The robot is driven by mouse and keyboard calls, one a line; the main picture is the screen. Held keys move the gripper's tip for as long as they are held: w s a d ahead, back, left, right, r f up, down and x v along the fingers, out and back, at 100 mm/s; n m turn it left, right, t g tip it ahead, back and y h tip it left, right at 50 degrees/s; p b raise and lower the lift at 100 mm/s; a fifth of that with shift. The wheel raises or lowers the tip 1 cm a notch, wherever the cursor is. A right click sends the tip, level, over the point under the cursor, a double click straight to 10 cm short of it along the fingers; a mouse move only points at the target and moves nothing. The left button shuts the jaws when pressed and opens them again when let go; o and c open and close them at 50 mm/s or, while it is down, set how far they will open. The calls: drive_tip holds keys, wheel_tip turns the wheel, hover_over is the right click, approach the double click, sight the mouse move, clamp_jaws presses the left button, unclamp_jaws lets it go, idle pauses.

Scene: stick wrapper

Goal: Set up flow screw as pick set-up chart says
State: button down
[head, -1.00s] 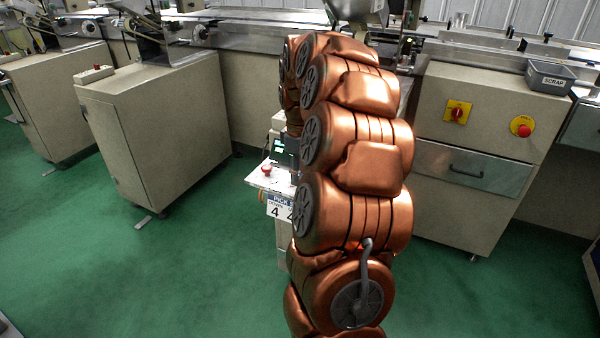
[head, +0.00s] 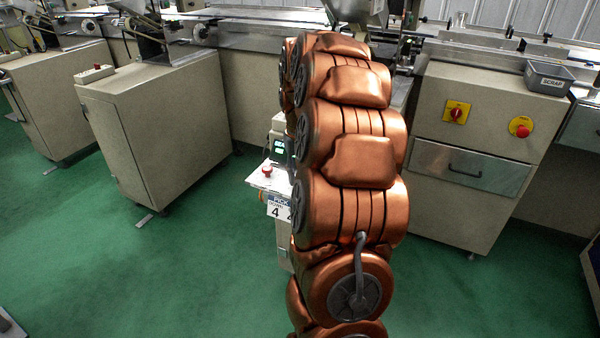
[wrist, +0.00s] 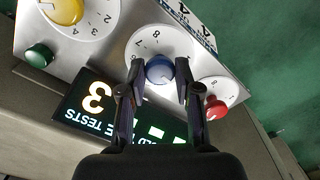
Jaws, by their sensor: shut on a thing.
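In the wrist view my gripper (wrist: 160,76) has its two fingers on either side of a blue knob (wrist: 160,70), shut on it. The knob sits on a white numbered dial, where 7 and 8 can be read. I cannot tell the exact setting, as the fingers cover part of the dial. The pick set-up chart (head: 278,208) hangs on the front of a small console in the head view, with "DOWN" and a 4 readable and more hidden by my arm. Part of it shows in the wrist view (wrist: 200,20). My gripper is hidden in the head view.
A yellow knob (wrist: 62,10) on its own dial, a green button (wrist: 39,56) and a red knob (wrist: 215,108) flank the blue knob. A lit display (wrist: 110,108) lies beside the dials. A SCRAP bin (head: 549,77) stands right. Green floor (head: 180,270) is open at left.

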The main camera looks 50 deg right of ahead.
drive_tip(key=m, duration=0.3)
drive_tip(key=shift+r+m+p, duration=0.1)
drive_tip(key=shift+m+p, duration=0.2)
drive_tip(key=shift+m, duration=0.1)
drive_tip(key=m, duration=0.3)
drive_tip(key=shift+d+m+p, duration=0.1)
drive_tip(key=shift+m+p, duration=0.2)
drive_tip(key=shift+p, duration=0.1)
drive_tip(key=m+p, duration=0.1)
drive_tip(key=m, duration=0.4)
drive_tip(key=shift+m+p, duration=0.3)
drive_tip(key=shift+p, duration=0.05)
drive_tip(key=c, duration=0.8)
unclamp_jaws()
wheel_tip(320, 180, up, 12)
drive_tip(key=shift+f, duration=0.1)
